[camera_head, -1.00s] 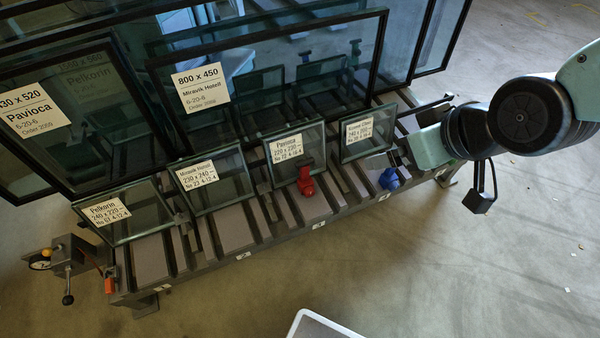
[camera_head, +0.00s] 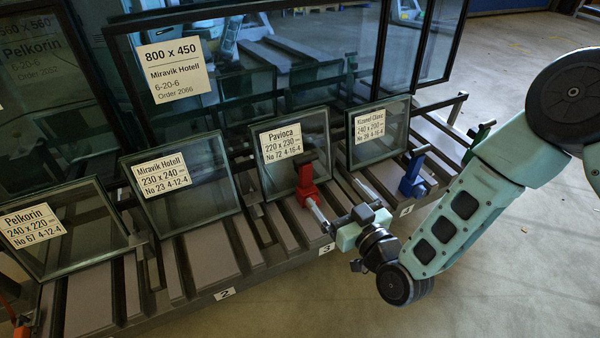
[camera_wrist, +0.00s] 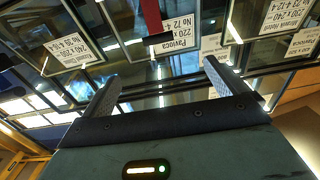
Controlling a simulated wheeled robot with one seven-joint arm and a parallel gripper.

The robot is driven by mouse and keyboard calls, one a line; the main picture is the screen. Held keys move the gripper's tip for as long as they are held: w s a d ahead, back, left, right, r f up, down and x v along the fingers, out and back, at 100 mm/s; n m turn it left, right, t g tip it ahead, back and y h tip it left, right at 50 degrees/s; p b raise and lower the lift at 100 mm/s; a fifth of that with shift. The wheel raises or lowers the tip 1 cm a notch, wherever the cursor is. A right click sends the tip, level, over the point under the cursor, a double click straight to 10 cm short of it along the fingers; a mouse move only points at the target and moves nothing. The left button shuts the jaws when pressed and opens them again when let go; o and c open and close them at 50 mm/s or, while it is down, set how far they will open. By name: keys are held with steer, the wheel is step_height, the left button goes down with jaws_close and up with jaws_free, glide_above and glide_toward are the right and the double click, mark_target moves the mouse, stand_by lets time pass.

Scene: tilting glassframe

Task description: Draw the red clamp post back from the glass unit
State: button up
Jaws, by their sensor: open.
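The red clamp post (camera_head: 305,183), with a black head, stands upright in front of the small glass unit labelled Pavioca 220 x 230 (camera_head: 276,170). It is close to the pane's lower right part; I cannot tell whether its head touches the glass. My gripper (camera_head: 335,194) is open, its two fingers reaching toward the post from the front right. In the wrist view, the red post (camera_wrist: 151,14) hangs at the top centre, beyond and between the open fingers (camera_wrist: 160,76). Nothing is between the fingertips.
A blue clamp post (camera_head: 411,182) stands right of my gripper before another small pane (camera_head: 380,140). A green post (camera_head: 480,135) is farther right. Small panes (camera_head: 185,195) line the rack to the left, with large panes (camera_head: 250,65) behind. The floor in front is free.

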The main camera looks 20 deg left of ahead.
mark_target(307, 161)
steer(key=b+x, duration=0.2)
steer(key=x, duration=0.3)
steer(key=b+x, duration=0.3)
steer(key=x, duration=0.2)
steer(key=b+x, duration=0.2)
steer(key=x, duration=0.4)
steer(key=shift+f, duration=0.3)
steer(key=shift+w+a+r+b, duration=0.15)
steer(key=shift+w+a+b, duration=0.25)
steer(key=shift+a, duration=0.05)
steer(key=c, duration=1.4)
steer(key=shift+p+v, duration=2.85)
steer(key=shift+v, duration=2.55)
